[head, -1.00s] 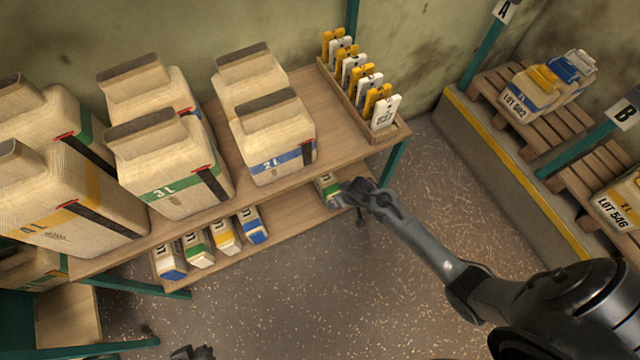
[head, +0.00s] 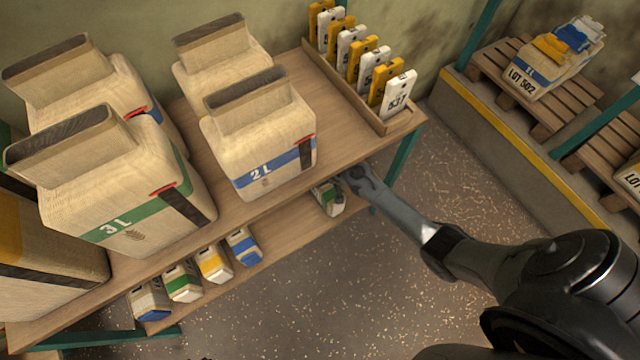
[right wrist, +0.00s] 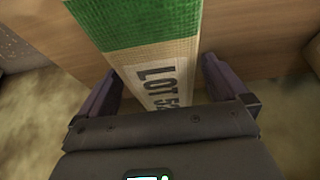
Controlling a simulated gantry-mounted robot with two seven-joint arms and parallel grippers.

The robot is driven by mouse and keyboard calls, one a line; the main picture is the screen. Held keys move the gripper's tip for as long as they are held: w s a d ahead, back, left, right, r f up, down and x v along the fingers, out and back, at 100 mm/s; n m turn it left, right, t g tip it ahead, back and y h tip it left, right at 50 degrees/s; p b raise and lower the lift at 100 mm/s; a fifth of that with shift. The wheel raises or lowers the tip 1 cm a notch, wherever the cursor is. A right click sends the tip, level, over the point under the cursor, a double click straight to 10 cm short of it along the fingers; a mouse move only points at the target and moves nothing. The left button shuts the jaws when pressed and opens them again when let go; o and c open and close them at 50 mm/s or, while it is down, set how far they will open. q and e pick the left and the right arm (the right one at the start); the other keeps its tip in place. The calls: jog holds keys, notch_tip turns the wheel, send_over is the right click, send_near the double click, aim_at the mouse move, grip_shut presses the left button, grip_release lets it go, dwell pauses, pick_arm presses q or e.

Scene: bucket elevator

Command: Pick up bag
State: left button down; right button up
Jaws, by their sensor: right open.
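A small bag with a green band (head: 328,198) stands on the lower shelf at its right end, under the upper board. My right gripper (head: 345,183) is at this bag, its fingers mostly hidden by the shelf. In the right wrist view the bag's green band and pale label reading "LOT 52" (right wrist: 160,85) show. The open fingers of the right gripper (right wrist: 160,80) stand on either side of the label, and the left finger looks slightly apart from it. I cannot tell whether the right finger touches the bag. My left gripper is out of view.
Several small bags (head: 212,262) stand on the lower shelf to the left. Large bags (head: 262,150) and a rack of numbered tags (head: 380,122) fill the upper shelf (head: 345,145). Pallets (head: 545,118) stand at the right. Bare floor (head: 340,290) lies in front.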

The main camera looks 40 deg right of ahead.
jog(key=shift+b+x, duration=0.75)
jog(key=shift+x, duration=0.75)
jog(key=shift+w, duration=0.1)
jog(key=shift+c, duration=0.5)
jog(key=shift+r, duration=0.1)
jog(key=c, duration=1.6)
jog(key=shift+w+r, duration=0.2)
grip_shut()
jog(key=shift+s, duration=0.1)
